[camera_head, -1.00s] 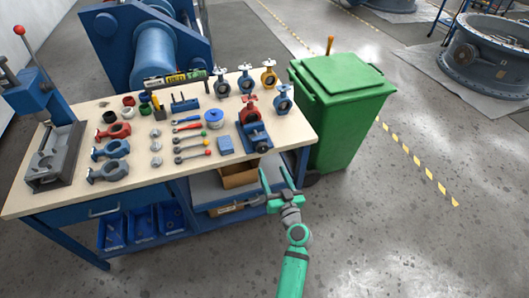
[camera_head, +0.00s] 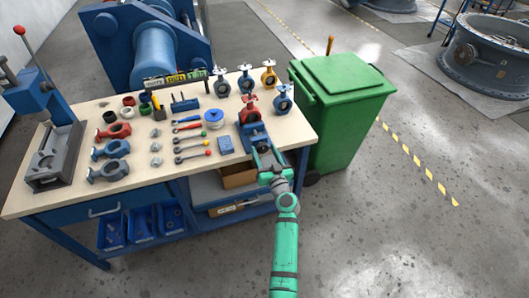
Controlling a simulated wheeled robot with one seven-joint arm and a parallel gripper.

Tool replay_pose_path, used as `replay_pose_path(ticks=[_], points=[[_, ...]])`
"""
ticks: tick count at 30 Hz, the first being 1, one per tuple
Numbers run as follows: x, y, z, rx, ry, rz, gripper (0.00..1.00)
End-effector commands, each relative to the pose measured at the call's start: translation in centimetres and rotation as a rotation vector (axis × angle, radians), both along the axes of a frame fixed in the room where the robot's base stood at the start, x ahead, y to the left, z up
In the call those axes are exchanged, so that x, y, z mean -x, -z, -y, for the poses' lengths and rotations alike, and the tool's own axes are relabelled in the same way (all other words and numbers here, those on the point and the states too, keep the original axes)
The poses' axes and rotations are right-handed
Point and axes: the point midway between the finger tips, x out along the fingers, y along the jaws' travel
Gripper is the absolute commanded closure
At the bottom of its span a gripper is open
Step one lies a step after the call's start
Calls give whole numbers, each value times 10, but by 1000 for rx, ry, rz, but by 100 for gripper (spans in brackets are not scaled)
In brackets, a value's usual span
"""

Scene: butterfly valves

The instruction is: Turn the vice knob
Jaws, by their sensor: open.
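The blue vice (camera_head: 254,130) stands at the front right of the workbench, with a red valve body (camera_head: 249,109) held upright in it. The vice's knob is at its front end, by my fingers, and is too small and covered to make out clearly. My gripper (camera_head: 267,154) is open at the bench's front edge, right at the front end of the vice. Its green fingers point toward the vice, seemingly one on either side of its front end. I cannot tell whether they touch the knob.
A press (camera_head: 50,140) stands at the far left. A green bin (camera_head: 340,105) is close on the right. Open floor lies in front.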

Motion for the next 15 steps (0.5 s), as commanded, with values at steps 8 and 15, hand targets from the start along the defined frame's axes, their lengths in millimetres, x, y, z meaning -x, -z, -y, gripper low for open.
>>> replay_pose_path(ticks=[8, 15], points=[[0, 0, 0, 0, 0, 0, 49], [0, 0, 0, -1, 0, 0, 83]])
